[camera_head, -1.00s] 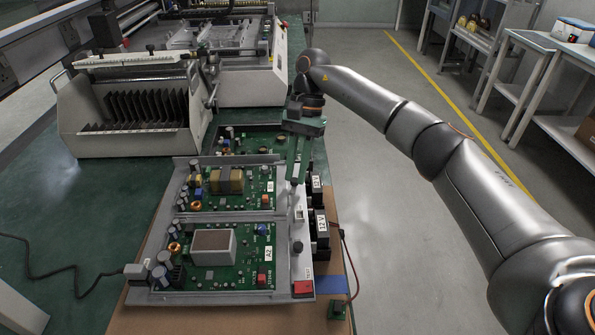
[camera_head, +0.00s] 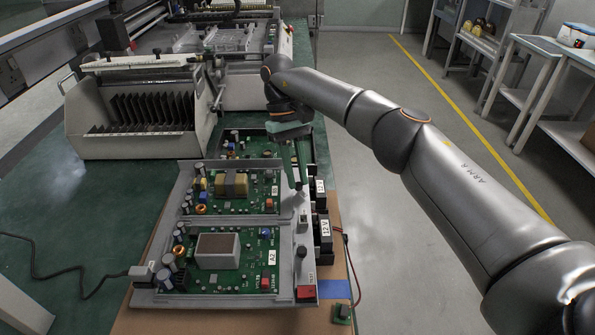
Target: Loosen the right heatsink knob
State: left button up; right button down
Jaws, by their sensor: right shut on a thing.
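My right gripper (camera_head: 297,186) reaches down at the right edge of the board fixture (camera_head: 183,203). Its fingers are shut at the grey strip beside the upper green board (camera_head: 233,196). They close around a small dark knob there, mostly hidden by the fingers. Another black knob (camera_head: 301,252) stands upright and free on the same strip, beside the lower green board (camera_head: 222,264) labelled A2. My left gripper is not in view.
Black 12 V blocks (camera_head: 324,236) line the fixture's right side. A red button (camera_head: 305,292) sits at its front right corner, and a red wire runs to a small green connector (camera_head: 342,313). A slotted rack (camera_head: 140,110) stands behind left. Open floor lies to the right.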

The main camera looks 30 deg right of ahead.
jog(key=shift+n, duration=0.6)
jog(key=shift+a+h, duration=0.1)
jog(key=shift+h, duration=0.2)
jog(key=shift+f, duration=0.1)
jog(key=c, duration=0.8)
grip_release()
jog(key=shift+o, duration=0.2)
